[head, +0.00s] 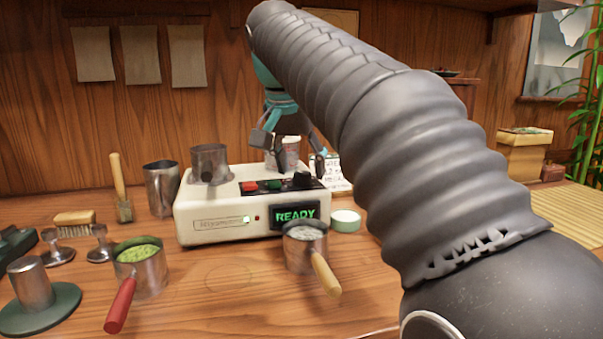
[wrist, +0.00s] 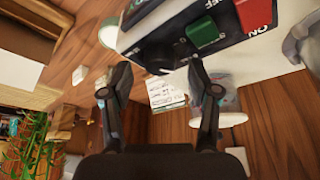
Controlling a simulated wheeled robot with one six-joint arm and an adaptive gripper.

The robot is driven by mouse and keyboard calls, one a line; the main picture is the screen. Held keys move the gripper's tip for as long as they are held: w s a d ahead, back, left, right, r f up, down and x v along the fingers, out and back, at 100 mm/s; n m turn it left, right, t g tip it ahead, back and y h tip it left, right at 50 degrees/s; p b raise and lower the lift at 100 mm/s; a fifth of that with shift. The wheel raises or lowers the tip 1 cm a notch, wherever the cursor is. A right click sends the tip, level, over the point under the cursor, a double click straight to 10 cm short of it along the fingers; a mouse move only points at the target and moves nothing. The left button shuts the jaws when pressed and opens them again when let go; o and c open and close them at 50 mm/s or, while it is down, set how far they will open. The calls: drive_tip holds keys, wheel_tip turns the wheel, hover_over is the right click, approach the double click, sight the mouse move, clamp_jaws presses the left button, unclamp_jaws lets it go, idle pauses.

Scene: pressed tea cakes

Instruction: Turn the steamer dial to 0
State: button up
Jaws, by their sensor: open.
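The cream steamer (head: 210,222) stands mid-table, its green display (head: 295,214) reading READY. On its black top panel are a red switch (head: 250,187), a green switch (head: 275,184) and a black dial (head: 303,180). The wrist view shows the red switch (wrist: 255,12) by "ON", the green switch (wrist: 205,30) by "OFF", and what looks like the dial (wrist: 181,49), dark on dark. The dial's setting is not readable. My gripper (head: 292,168) is open and empty, over the panel's back edge; in the wrist view its fingertips (wrist: 160,91) are spread beside the panel.
A metal cup (head: 208,163) sits on the steamer's left end. A wooden-handled pot (head: 305,255) and a pale green tin (head: 345,220) are close in front and right. A red-handled pot (head: 150,278) is front left.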

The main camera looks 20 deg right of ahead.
drive_tip(key=shift+w+d+f, duration=0.1)
drive_tip(key=shift+w+f, duration=0.1)
drive_tip(key=shift+f, duration=0.3)
drive_tip(key=c, duration=1.2)
drive_tip(key=shift+o, duration=0.2)
